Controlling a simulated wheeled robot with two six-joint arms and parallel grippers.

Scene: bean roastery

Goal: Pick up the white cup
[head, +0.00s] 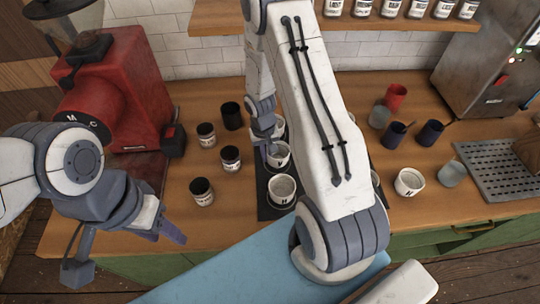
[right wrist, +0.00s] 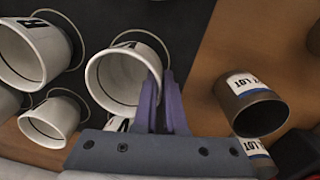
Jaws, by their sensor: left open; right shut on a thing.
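Several white cups stand on a black mat (head: 265,213) in the middle of the counter. My right gripper (head: 267,147) reaches down from above at the left side of a white cup (head: 281,160). In the right wrist view, its fingers (right wrist: 162,95) are close together at the right rim of this white cup (right wrist: 112,80), shut on its wall. The cup appears to be still over the mat; whether it is lifted I cannot tell. My left gripper (head: 160,228) is open and empty at the counter's front left. My right arm hides part of the mat.
Several dark labelled jars (head: 202,191) stand left of the mat. A red grinder (head: 130,95) is at the left. Another white cup (head: 409,182), dark mugs (head: 395,134), a red cup (head: 396,96) and a metal drip tray (head: 495,168) are at the right.

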